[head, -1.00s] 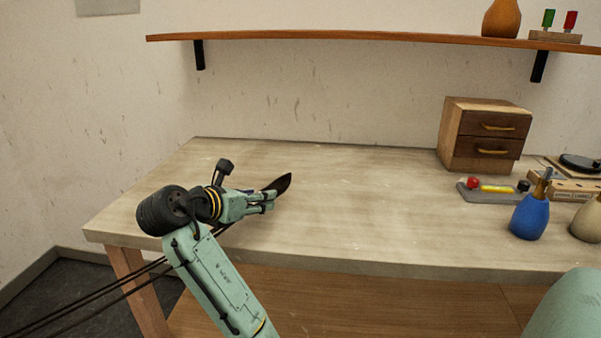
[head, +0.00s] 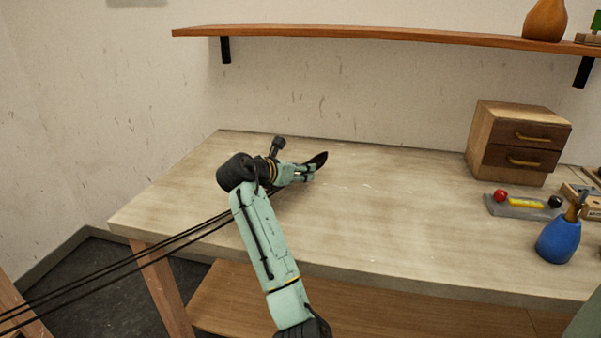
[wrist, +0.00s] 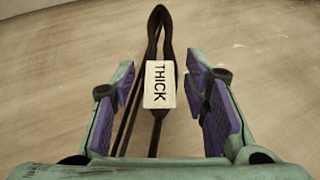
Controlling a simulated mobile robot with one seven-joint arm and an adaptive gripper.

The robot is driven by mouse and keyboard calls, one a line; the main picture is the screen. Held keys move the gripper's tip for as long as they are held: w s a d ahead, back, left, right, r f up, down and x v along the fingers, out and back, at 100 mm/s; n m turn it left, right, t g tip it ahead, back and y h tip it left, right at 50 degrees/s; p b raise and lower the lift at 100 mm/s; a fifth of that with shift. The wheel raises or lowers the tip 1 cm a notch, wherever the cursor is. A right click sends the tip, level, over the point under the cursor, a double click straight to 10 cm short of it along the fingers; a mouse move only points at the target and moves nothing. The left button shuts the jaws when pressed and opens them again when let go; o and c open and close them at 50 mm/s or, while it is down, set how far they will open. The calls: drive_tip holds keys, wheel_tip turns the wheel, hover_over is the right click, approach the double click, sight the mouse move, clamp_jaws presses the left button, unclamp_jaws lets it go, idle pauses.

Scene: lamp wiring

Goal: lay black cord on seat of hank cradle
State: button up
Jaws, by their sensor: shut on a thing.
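My gripper (head: 312,173) is over the left part of the workbench, its fingers shut on the black cord (head: 318,160). In the wrist view the black cord (wrist: 163,30) is a narrow looped hank with a white tag (wrist: 159,85) reading THICK. The tag lies between the purple finger pads, and the loop sticks out beyond the fingertips. Long dark strands trail from near my gripper across the bench's left edge to the lower left. I cannot tell how high the hank is above the bench. No hank cradle can be made out in either view.
The workbench (head: 390,220) is clear across its middle. At its right stand a small drawer cabinet (head: 518,143), a grey tray with coloured pieces (head: 520,207) and a blue bottle (head: 558,240). A wall shelf (head: 400,36) runs above. A wooden edge (head: 15,300) shows at lower left.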

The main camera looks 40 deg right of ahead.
sight(300, 188)
drive_tip(key=shift+w+d, duration=0.5)
drive_tip(key=shift+d, duration=0.05)
drive_tip(key=shift+f+p, duration=0.8)
drive_tip(key=shift+f, duration=1)
drive_tip(key=shift+f, duration=0.2)
drive_tip(key=o, duration=1.3)
drive_tip(key=shift+c, duration=0.2)
drive_tip(key=shift+a+r, duration=0.1)
drive_tip(key=shift+r, duration=0.1)
drive_tip(key=b+v, duration=0.3)
drive_tip(key=v, duration=0.9)
drive_tip(key=shift+r+b, duration=0.1)
drive_tip(key=shift+b, duration=0.25)
